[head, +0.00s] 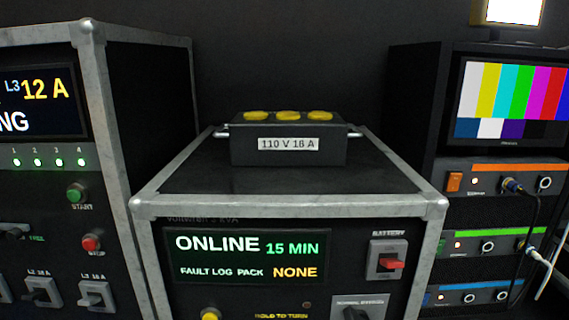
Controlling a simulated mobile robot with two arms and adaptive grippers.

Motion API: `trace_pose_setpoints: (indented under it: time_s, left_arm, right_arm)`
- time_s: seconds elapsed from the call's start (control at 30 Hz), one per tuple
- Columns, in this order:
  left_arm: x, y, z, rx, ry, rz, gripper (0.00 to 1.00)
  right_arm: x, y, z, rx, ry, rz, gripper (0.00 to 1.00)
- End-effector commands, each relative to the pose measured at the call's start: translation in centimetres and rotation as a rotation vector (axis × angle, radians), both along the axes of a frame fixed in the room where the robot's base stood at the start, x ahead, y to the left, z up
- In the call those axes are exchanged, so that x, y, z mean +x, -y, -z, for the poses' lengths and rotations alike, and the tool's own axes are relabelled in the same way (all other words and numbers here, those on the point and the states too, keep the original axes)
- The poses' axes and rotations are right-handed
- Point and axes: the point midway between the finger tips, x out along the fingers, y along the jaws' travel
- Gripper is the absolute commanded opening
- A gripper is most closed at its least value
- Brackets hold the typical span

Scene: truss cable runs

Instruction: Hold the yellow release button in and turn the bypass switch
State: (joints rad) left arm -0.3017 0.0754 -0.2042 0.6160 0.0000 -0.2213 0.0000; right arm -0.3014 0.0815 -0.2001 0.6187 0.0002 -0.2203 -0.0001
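The yellow release button (209,314) is at the bottom edge of the head view, on the front of the middle rack case. Its lower part is cut off by the frame. Yellow lettering that reads HOLD TO TURN is to its right. The bypass switch (357,313) is further right, a grey plate with a dark knob. The frame cuts off its lower part, and I cannot tell which way the knob points. Neither of my grippers is in view.
The middle case (290,206) carries a display (250,257) reading ONLINE and a red battery switch (390,264). A black 110 V 16 A box (288,150) sits on top. Racks stand left (120,130) and right (430,130). Cables (545,262) hang at the right.

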Motion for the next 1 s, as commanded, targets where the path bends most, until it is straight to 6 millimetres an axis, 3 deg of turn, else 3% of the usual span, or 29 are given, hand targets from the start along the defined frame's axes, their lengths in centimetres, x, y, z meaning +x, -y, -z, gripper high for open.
trace_pose_setpoints:
  time_s: [0.17,1.0]
  left_arm:
    - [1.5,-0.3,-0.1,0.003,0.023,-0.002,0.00]
    - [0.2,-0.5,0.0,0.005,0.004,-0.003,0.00]
  right_arm:
    - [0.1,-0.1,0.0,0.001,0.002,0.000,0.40]
    - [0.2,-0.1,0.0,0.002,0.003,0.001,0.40]
